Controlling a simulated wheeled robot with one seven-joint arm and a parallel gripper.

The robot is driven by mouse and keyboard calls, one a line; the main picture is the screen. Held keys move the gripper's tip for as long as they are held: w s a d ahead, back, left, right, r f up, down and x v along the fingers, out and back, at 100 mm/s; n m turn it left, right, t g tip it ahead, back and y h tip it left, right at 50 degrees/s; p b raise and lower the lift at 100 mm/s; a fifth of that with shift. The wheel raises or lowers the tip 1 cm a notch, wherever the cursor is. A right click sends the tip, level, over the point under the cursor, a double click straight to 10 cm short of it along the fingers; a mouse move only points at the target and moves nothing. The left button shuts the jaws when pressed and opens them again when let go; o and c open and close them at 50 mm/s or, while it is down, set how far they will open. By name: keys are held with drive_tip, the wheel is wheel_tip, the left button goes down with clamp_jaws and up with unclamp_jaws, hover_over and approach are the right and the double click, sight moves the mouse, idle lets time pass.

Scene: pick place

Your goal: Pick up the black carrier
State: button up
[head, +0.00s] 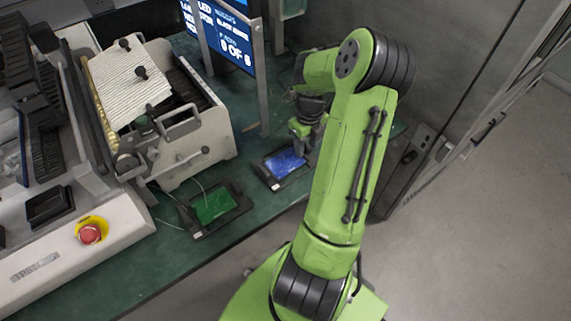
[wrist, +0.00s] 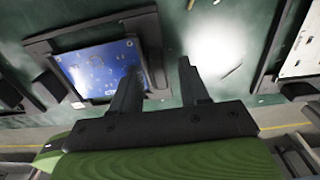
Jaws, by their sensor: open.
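A black carrier (wrist: 151,42) holding a blue circuit board (wrist: 90,68) lies on the green bench in the wrist view. The same black carrier (head: 268,181) shows in the head view at the bench's front edge, partly hidden by my arm. My gripper (wrist: 156,76) is open and empty, its two fingers apart. The left finger overlaps the carrier's right edge in the picture, and the right finger is over bare bench. I cannot tell whether either finger touches the carrier. In the head view my gripper (head: 307,128) is just above and right of the blue board.
Another black carrier with a green board (head: 215,205) lies to the left. A white machine (head: 205,150) with clamps stands behind it. A blue screen (head: 228,38) stands at the back. A red button (head: 91,231) is at the left. A light board (wrist: 303,50) lies right in the wrist view.

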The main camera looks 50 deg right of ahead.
drive_tip(key=shift+r, duration=0.1)
clamp_jaws()
